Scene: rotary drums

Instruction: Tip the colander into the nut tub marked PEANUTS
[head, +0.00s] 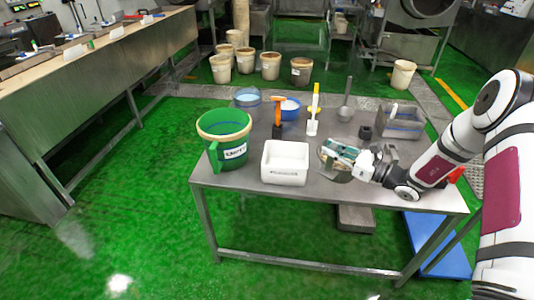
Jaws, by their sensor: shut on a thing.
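My gripper (350,157) is at the front right of the steel table and is shut on a rounded greyish thing, which looks like the colander (327,160). The gripper covers much of it, and its contents cannot be made out. A white rectangular tub (285,163) stands just left of it, apart, with a small dark label too small to read. A green round tub (223,140) with a pale rim and a white label stands further left; I cannot read its word surely. I cannot tell which tub is marked PEANUTS.
A grey bin (402,122) is at the back right. Bare tabletop (225,176) shows along the front left.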

